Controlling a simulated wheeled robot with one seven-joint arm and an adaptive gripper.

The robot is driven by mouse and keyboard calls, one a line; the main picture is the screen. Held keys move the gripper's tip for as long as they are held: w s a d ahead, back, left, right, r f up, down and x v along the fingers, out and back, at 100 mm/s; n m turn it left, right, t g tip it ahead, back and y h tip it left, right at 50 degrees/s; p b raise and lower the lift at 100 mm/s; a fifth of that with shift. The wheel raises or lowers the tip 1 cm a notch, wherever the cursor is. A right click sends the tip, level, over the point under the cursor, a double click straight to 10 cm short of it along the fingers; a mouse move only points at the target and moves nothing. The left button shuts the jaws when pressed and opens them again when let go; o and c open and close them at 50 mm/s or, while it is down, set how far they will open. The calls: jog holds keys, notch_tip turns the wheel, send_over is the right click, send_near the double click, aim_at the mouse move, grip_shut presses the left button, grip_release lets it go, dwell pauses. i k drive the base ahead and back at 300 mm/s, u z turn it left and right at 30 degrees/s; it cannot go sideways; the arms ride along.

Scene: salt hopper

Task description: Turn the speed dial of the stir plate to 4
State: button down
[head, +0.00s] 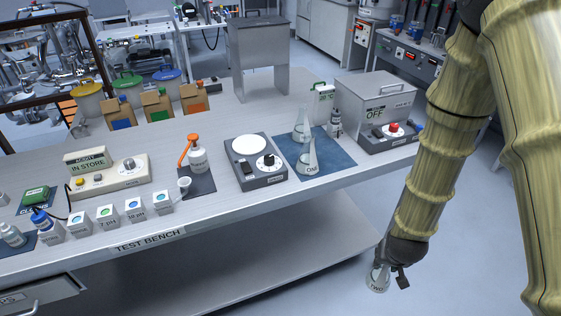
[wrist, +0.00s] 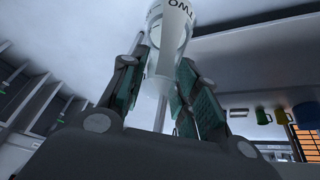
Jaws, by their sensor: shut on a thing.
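The stir plate (head: 245,178) sits near the bench's front edge, a dark box with a white round top. My gripper (head: 384,266) is low, right of the bench's front edge and well away from the dial. It is shut on a flask (head: 377,281); in the wrist view, the flask (wrist: 172,45) is marked TWO and stands between the finger pads of my gripper (wrist: 160,80).
A blue mat (head: 335,158) right of the stir plate holds flasks and a bottle. The floor right of the bench (head: 450,260) looks clear.

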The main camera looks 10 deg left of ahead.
aim_at(249, 143)
jog(key=k, duration=0.35)
jog(key=z, duration=2.1)
jog(key=i, duration=1.05)
jog(key=u, duration=3.25)
